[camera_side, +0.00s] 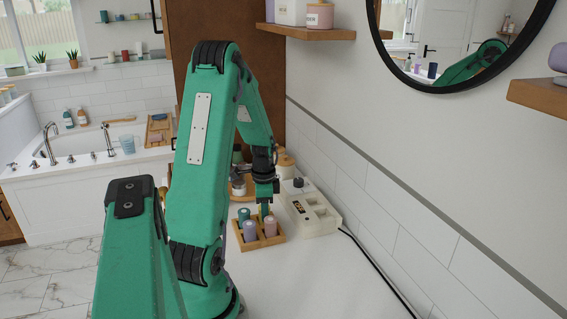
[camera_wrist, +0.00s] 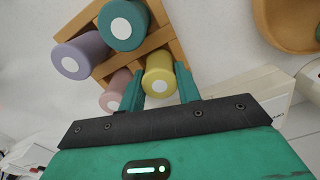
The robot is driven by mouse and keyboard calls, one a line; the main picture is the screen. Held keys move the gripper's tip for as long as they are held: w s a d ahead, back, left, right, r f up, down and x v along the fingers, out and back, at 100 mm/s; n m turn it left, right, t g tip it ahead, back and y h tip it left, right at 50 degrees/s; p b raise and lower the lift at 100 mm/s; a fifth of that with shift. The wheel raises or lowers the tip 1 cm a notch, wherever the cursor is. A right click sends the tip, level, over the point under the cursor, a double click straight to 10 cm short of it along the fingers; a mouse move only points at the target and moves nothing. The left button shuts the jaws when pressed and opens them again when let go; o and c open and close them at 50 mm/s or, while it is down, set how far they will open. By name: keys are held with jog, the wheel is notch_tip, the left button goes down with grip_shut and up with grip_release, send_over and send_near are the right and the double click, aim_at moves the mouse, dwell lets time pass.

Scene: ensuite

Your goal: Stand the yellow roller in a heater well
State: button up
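The yellow roller (camera_wrist: 159,74) stands in a compartment of the wooden tray (camera_wrist: 104,70) in the wrist view. My gripper (camera_wrist: 160,82) is over the tray with one finger on each side of the yellow roller. The fingers look open, with little room beside the roller. In the side view my gripper (camera_side: 265,205) points down at the tray's far side and mostly hides the yellow roller. The heater (camera_side: 313,213) is a cream box right of the tray, with dark wells in its top and a dark knob at its far end.
Purple (camera_wrist: 80,57), teal (camera_wrist: 123,25) and pink (camera_wrist: 115,92) rollers stand in the same tray, the pink one close to a finger. A black cord (camera_side: 378,265) runs from the heater along the wall. The counter in front is clear.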

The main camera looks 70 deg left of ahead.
jog(key=shift+c, duration=0.8)
jog(key=shift+r, duration=0.1)
jog(key=shift+r, duration=4.9)
jog(key=shift+w, duration=0.15)
jog(key=w+r, duration=0.2)
jog(key=w, duration=1.4)
jog(key=shift+f, duration=5)
jog(key=shift+f, duration=0.1)
